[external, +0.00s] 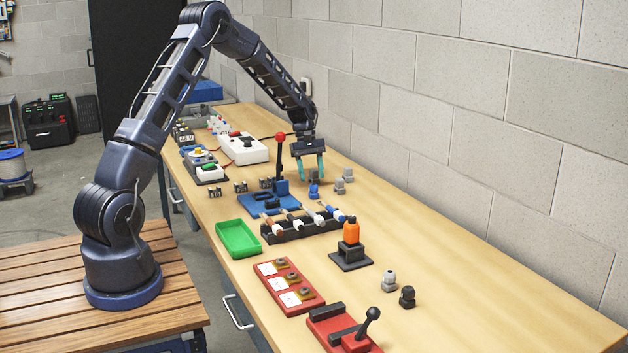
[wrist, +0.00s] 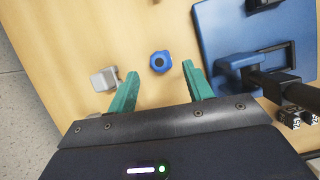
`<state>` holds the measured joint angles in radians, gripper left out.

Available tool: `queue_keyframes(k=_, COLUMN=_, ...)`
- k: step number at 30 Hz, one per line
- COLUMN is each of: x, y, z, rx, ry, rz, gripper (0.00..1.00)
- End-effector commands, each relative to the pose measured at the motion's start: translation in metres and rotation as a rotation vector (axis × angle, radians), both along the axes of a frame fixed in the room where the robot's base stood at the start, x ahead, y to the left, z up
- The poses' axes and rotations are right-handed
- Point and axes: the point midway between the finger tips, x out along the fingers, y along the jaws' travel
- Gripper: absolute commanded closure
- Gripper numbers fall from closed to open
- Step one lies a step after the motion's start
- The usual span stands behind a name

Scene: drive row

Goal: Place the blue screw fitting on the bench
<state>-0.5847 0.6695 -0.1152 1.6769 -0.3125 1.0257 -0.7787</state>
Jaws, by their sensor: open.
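The blue screw fitting (external: 314,191) stands on the wooden bench (external: 450,240), to the right of the blue lever base. In the wrist view the blue screw fitting (wrist: 162,62) shows from above, ahead of my fingertips and between their lines. My gripper (external: 309,167) points down just above the fitting. Its green fingers (wrist: 160,80) are spread apart with nothing between them. The fitting appears apart from both fingers.
A grey fitting (wrist: 104,79) stands close to my left finger in the wrist view. A blue base (external: 270,203) with a red-knobbed lever (external: 281,138) stands close on the other side. A green tray (external: 238,239) and a black rack (external: 300,228) are nearer the camera.

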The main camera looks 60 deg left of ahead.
Motion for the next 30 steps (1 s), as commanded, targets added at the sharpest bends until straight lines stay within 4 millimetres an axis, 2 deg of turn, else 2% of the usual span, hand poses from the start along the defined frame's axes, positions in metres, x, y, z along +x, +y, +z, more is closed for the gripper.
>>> queue_keyframes(k=3, x=0.001, y=0.01, z=0.022, rx=0.002, ry=-0.002, rz=0.001, gripper=0.49)
queue_keyframes(k=9, x=0.001, y=0.02, z=0.048, rx=0.001, ry=-0.001, rz=0.0, gripper=0.49)
queue_keyframes(k=20, x=0.0, y=0.023, z=0.062, rx=0.002, ry=-0.002, rz=-0.005, gripper=0.49)
queue_keyframes(k=23, x=-0.002, y=0.014, z=0.074, rx=0.014, ry=-0.014, rz=-0.029, gripper=0.49)
queue_keyframes(k=30, x=-0.027, y=-0.038, z=0.138, rx=0.086, ry=-0.085, rz=-0.184, gripper=0.49)
